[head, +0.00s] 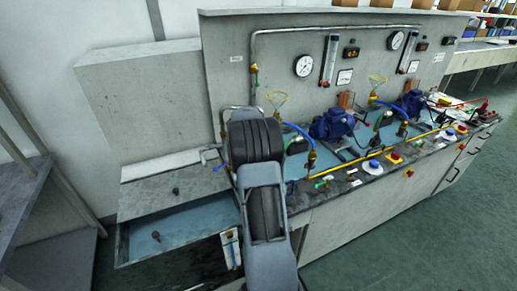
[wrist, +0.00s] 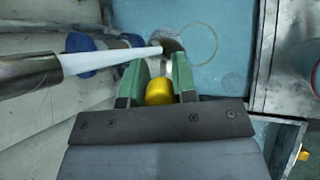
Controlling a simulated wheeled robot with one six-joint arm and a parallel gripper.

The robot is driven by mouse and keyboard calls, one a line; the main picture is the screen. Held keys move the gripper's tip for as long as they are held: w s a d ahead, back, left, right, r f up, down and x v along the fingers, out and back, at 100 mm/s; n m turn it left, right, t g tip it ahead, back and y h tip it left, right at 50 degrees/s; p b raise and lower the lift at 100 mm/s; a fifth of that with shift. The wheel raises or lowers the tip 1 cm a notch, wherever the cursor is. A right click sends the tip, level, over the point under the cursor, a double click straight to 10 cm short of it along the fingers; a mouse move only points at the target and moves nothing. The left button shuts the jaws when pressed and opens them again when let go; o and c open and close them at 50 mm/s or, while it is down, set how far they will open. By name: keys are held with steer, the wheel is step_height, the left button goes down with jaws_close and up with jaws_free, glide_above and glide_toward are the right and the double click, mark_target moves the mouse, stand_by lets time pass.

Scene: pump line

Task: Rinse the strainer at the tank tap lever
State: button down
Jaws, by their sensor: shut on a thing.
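My gripper (wrist: 159,68), with green fingers, is shut on a yellow part (wrist: 159,92) that I take to be the end of the strainer. A dark, rounded part (wrist: 170,46) shows beyond the fingertips, probably its mesh end. A grey metal spout (wrist: 28,70) enters from the left in the wrist view. A pale tapering streak (wrist: 110,58), which looks like water, runs from its mouth to just beyond the fingertips. In the head view my arm hides the gripper and strainer; a grey tap pipe (head: 211,155) shows beside it. I cannot make out the lever's position.
The tank (head: 185,216) with blue water lies at the left front of the bench. A blue and grey cylindrical fitting (wrist: 84,42) is left of the fingers. Blue pumps (head: 331,124), valves and gauges fill the bench to the right. Floor at the right front is clear.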

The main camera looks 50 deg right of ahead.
steer(key=shift+s+d, duration=0.1)
steer(key=shift+s, duration=0.05)
steer(key=shift+s+a+f+b, duration=0.1)
steer(key=shift+s+a+b, duration=0.25)
steer(key=shift+a+b, duration=0.25)
steer(key=s+a+b, duration=0.2)
steer(key=s+a, duration=0.1)
steer(key=a, duration=0.3)
steer(key=shift+s, duration=0.1)
stand_by(1.2)
steer(key=s+a+r+p, duration=0.1)
steer(key=s+a+r, duration=0.1)
steer(key=a+r, duration=0.2)
steer(key=shift+s+a+p, duration=0.15)
steer(key=shift+s+p, duration=0.05)
steer(key=shift+p, duration=0.15)
steer(key=shift+r, duration=0.1)
stand_by(0.7)
